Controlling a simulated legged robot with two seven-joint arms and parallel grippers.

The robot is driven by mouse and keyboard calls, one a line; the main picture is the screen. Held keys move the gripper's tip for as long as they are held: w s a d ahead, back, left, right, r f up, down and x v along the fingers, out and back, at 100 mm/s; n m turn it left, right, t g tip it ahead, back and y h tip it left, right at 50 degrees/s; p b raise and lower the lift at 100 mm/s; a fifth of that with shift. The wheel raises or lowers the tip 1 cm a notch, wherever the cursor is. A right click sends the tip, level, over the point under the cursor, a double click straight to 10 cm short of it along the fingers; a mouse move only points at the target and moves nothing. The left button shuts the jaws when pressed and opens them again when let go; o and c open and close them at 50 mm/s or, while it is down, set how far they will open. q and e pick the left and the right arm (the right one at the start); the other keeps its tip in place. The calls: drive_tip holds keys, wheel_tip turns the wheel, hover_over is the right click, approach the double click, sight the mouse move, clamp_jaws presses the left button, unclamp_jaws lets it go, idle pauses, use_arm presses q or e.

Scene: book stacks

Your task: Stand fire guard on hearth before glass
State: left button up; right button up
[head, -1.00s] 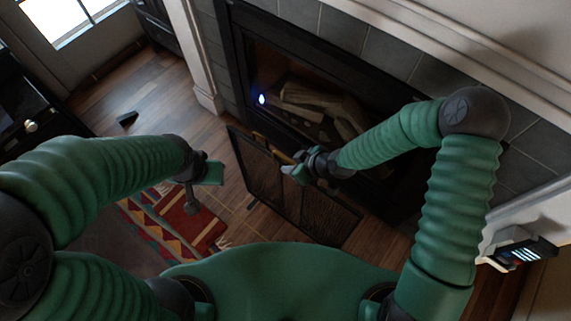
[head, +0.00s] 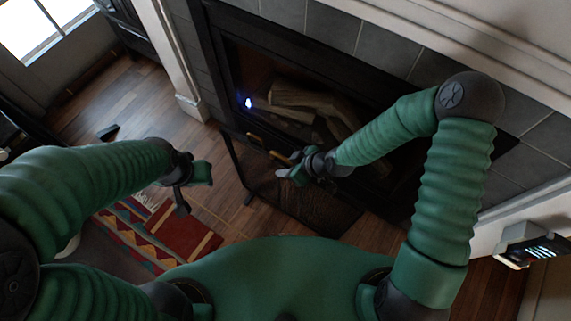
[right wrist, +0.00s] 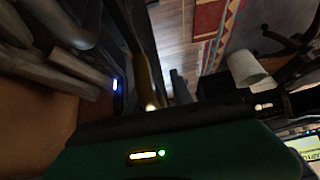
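The fire guard (head: 310,200), a dark mesh screen with a black frame, is in front of the fireplace glass (head: 315,90) in the head view. Its lower edge is near the wood floor; I cannot tell whether it touches. Brass-coloured handle pieces show near its top. My right gripper (head: 291,173) is at the guard's upper edge and appears shut on it; its fingertips are partly hidden. A brass-coloured handle (right wrist: 148,80) shows close up in the right wrist view. My left gripper (head: 190,188) is open and empty, left of the guard, above the floor and rug.
A patterned red rug (head: 175,235) lies on the floor at lower left. Logs (head: 310,105) and a small blue light sit behind the glass. A white mantel leg (head: 180,70) stands left of the fireplace. A small device (head: 530,245) is at far right. Bare wood floor (head: 150,105) lies left.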

drive_tip(key=shift+o, duration=0.4)
drive_tip(key=shift+r, duration=0.15)
drive_tip(key=s+d+r+m+h+p, duration=0.1)
drive_tip(key=s+d+r, duration=0.1)
drive_tip(key=d+r, duration=0.1)
drive_tip(key=s+d+r+h+p, duration=0.1)
drive_tip(key=s+d+r+p, duration=0.1)
drive_tip(key=d, duration=0.3)
drive_tip(key=s+d+r+m+g+h+p, duration=0.1)
drive_tip(key=s+d+r, duration=0.1)
drive_tip(key=d+r, duration=0.3)
drive_tip(key=shift+s+m+h+p, duration=0.1)
drive_tip(key=shift+m+h+p, duration=0.2)
drive_tip(key=shift+p, duration=0.1)
drive_tip(key=s+d+r+m+h, duration=0.2)
drive_tip(key=s+d+r+m, duration=0.1)
drive_tip(key=r+m, duration=0.5)
drive_tip(key=shift+d+r, duration=0.7)
drive_tip(key=shift+r, duration=0.15)
